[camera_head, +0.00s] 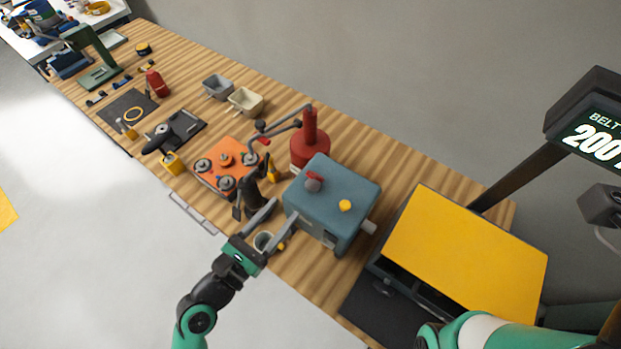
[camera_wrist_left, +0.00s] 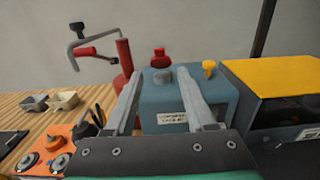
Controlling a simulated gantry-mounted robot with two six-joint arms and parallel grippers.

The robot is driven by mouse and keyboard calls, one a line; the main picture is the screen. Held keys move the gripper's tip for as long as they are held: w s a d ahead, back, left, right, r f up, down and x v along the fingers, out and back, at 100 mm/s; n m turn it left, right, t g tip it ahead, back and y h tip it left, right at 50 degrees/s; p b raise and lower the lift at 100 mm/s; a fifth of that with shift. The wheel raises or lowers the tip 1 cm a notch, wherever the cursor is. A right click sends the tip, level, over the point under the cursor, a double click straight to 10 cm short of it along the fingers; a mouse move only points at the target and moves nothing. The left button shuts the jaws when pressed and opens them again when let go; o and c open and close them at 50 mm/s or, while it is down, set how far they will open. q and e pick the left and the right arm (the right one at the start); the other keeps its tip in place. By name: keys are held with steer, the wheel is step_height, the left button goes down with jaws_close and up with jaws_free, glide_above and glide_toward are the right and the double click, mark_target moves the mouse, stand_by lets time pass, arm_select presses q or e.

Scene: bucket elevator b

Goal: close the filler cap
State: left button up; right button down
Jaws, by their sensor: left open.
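A blue-grey box (camera_head: 335,200) stands on the bench, with a labelled front in the left wrist view (camera_wrist_left: 165,117). On its top are a grey round filler neck (camera_head: 312,185) and a red cap (camera_head: 314,175) at the neck's far side. In the left wrist view the red cap (camera_wrist_left: 159,58) stands up behind the grey neck (camera_wrist_left: 162,76), which looks uncovered. A yellow knob (camera_head: 345,206) is also on top. My left gripper (camera_head: 287,210) is open and empty at the box's near-left side, its fingers pointing toward the box. My right gripper is not visible.
A red pump with a lever (camera_head: 310,140) stands behind the box. A yellow-topped cabinet (camera_head: 465,255) is at its right. A display (camera_head: 590,140) rises at the right.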

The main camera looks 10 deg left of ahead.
mark_target(310, 177)
arm_select(q)
steer(key=x, duration=1.1)
steer(key=shift+w+d+b, duration=0.1)
steer(key=shift+w+b, duration=0.2)
steer(key=shift+b, duration=0.1)
jaws_close()
